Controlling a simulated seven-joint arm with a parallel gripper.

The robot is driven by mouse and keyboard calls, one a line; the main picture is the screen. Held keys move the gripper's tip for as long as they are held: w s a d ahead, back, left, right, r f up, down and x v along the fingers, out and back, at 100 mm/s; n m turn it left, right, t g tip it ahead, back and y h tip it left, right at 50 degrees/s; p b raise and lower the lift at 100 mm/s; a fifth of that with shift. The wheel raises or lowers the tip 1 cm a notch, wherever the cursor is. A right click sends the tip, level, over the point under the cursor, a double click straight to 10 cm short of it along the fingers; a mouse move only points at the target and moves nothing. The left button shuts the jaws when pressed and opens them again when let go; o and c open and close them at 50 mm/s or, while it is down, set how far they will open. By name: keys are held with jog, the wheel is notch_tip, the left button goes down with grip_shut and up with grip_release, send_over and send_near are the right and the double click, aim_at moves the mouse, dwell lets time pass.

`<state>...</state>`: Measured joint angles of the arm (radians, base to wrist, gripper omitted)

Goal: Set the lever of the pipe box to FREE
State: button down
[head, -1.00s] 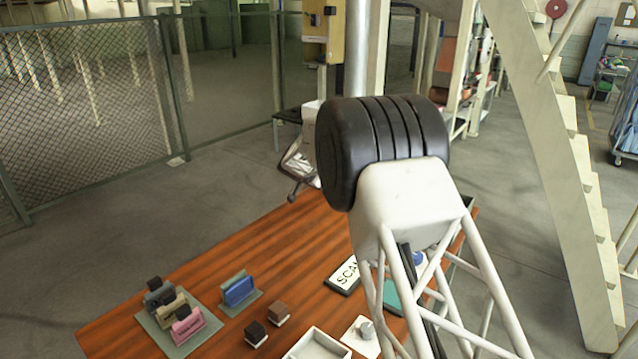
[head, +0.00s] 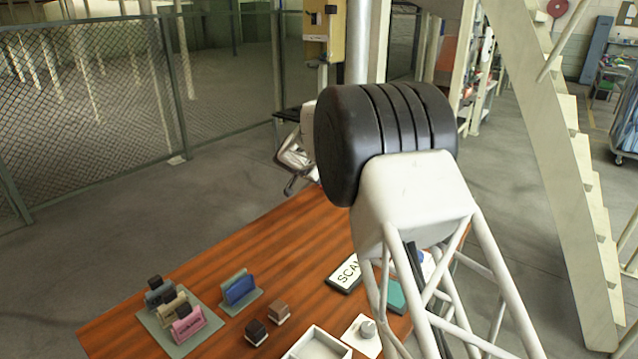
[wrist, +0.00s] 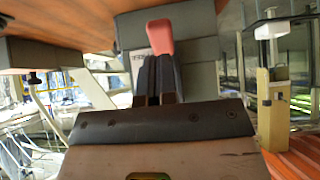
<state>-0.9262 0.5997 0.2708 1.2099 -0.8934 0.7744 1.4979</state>
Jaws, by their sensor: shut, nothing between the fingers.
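In the wrist view, a red lever (wrist: 160,37) stands out from a dark grey box (wrist: 198,55), which I take to be the pipe box. A small white label with dark print shows beside the lever, too blurred to read surely. My gripper (wrist: 157,58) is shut and empty, with its dark fingertips right at the lever's near end. I cannot tell whether they touch it. In the head view my arm hides the lever and box, so the lever's setting cannot be told there.
A yellow box (head: 324,32) stands by a silver pipe (head: 358,45) at the back. Floor left of the table is clear.

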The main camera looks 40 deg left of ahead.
jog(key=s+r, duration=0.5)
jog(key=s, duration=0.4)
jog(key=shift+s, duration=0.1)
dwell(0.3)
